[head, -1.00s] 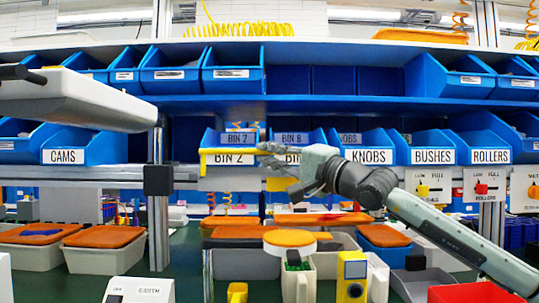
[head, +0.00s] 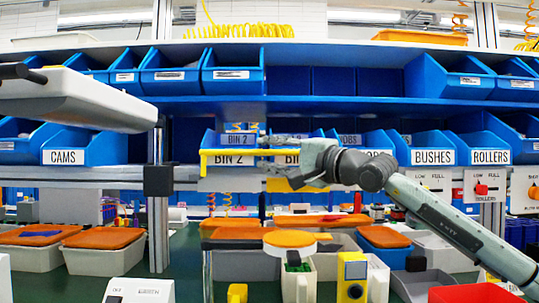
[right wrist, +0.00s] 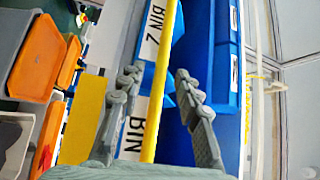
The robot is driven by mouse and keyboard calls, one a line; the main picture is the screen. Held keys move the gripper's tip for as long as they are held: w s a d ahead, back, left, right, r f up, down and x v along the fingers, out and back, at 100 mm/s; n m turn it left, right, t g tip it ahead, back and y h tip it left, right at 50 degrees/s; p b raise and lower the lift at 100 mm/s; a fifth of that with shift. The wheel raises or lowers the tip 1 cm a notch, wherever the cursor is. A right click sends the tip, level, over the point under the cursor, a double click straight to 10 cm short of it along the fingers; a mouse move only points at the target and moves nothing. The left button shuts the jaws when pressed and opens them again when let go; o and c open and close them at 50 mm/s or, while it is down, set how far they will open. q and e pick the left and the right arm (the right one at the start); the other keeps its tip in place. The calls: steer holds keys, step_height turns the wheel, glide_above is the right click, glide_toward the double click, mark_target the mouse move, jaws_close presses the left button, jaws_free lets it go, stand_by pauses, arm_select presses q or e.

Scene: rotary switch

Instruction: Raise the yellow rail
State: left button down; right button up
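The yellow rail (head: 225,152) runs level across the front of the BIN 2 bin in the head view; its left end bends down. My right gripper (head: 268,155) reaches in from the right at the rail's right part and hides some of it. In the right wrist view the rail (right wrist: 163,70) runs lengthwise between the two spread fingers of my right gripper (right wrist: 157,82). The fingers are open, one on each side of the rail, with visible gaps. My left gripper is not in view.
The BIN 2 bin (head: 212,141) and other blue bins stand close behind the rail. A yellow plate (head: 281,184) hangs below the gripper. A blue shelf (head: 330,106) runs above. Below are orange-lidded tubs (head: 103,238) and a white container with a round orange top (head: 290,239).

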steer(key=v, duration=1.2)
stand_by(0.3)
